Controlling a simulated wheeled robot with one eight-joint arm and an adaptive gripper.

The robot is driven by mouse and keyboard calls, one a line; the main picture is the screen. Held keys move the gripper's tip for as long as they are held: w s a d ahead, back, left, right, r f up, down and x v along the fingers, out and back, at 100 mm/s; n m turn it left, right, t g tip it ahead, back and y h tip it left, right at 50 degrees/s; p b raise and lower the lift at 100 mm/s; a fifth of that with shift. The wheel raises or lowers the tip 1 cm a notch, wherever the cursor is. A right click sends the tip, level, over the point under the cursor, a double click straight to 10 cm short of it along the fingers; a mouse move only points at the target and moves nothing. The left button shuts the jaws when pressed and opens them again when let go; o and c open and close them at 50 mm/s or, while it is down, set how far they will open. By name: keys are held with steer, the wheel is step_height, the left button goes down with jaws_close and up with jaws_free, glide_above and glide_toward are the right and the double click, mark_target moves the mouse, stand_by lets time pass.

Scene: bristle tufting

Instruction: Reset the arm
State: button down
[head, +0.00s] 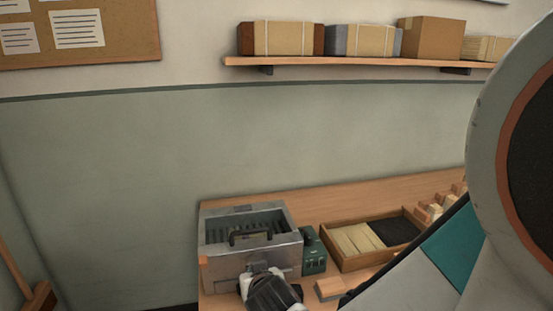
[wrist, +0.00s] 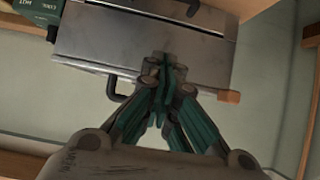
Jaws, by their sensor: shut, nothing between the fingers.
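My gripper shows in the wrist view (wrist: 164,65) with its teal-lined fingers closed together and nothing between them. The grey metal machine (wrist: 90,35) lies beyond the fingertips; I cannot tell whether they touch it. Its dark bent handle (wrist: 115,88) is left of the fingers, and a small wooden piece (wrist: 228,97) is at its right edge. In the head view the machine (head: 225,262) stands on the left end of the bench. The back of my gripper is in front of it at the bottom edge, with the fingers hidden. My arm fills the right side.
A green box (head: 314,260) stands right of the machine. A wooden tray (head: 350,264) holds pale and black bristle material. A wooden block (head: 328,289) lies in front, and several blocks (head: 436,208) stand further right. A shelf (head: 360,63) with boxes is on the wall above.

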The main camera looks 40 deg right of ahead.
steer(key=s+a+r+n+g+y, duration=0.3)
steer(key=s+a+r+n+y, duration=0.1)
steer(key=s+a+r, duration=0.4)
steer(key=shift+s+a, duration=0.65)
steer(key=shift+s, duration=0.5)
steer(key=shift+d, duration=0.1)
